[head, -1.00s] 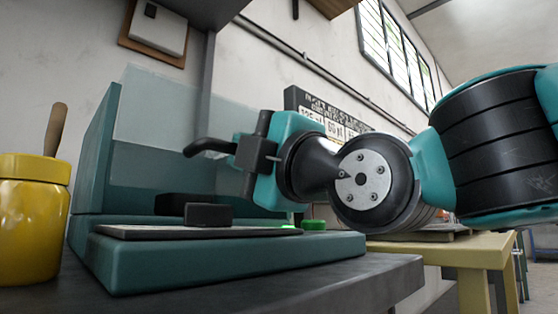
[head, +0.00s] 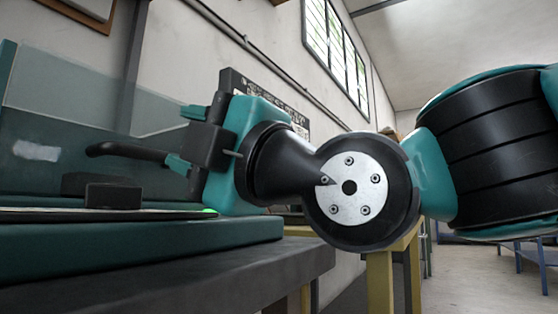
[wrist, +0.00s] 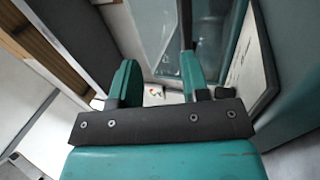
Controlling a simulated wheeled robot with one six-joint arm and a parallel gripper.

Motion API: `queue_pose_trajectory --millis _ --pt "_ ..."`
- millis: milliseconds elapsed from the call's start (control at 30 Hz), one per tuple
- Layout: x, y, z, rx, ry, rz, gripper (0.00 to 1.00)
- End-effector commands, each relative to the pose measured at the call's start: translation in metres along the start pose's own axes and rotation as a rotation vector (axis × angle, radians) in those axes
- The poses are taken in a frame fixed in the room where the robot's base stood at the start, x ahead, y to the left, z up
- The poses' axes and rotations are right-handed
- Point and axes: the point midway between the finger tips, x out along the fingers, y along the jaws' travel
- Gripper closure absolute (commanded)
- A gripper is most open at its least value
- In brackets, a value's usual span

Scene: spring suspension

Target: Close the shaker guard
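The shaker is a teal machine (head: 140,240) on a dark bench at the left of the head view. Its clear guard panel (head: 60,115) stands upright over the flat platform. A black bent handle (head: 125,150) juts out beside the panel towards my gripper. My gripper (head: 184,138) is at the handle's right end, with one teal finger above and one beside it. In the wrist view my gripper (wrist: 157,72) has its fingers well apart, with nothing seen clamped between them. A dark bar (wrist: 185,18) passes behind the right finger; contact cannot be told.
A low black block (head: 113,196) sits on the shaker platform, with a green light near the platform's right end. The dark bench (head: 200,275) ends under my gripper. A yellow stand (head: 380,280) is behind my arm. Open floor (head: 490,280) lies at the right.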

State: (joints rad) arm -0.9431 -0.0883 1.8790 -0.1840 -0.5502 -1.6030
Motion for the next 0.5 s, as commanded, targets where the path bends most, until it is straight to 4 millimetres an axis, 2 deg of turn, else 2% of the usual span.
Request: queue_pose_trajectory --millis 33,333,400,500 --pt "-0.014 0.002 0.001 -0.001 -0.002 0.000 0.58" --pt "-0.093 0.001 0.001 0.000 -0.004 0.000 0.58" --pt "-0.091 0.004 0.001 -0.006 0.006 -0.012 0.58" --pt "-0.097 0.003 0.000 -0.010 0.014 -0.013 0.58"
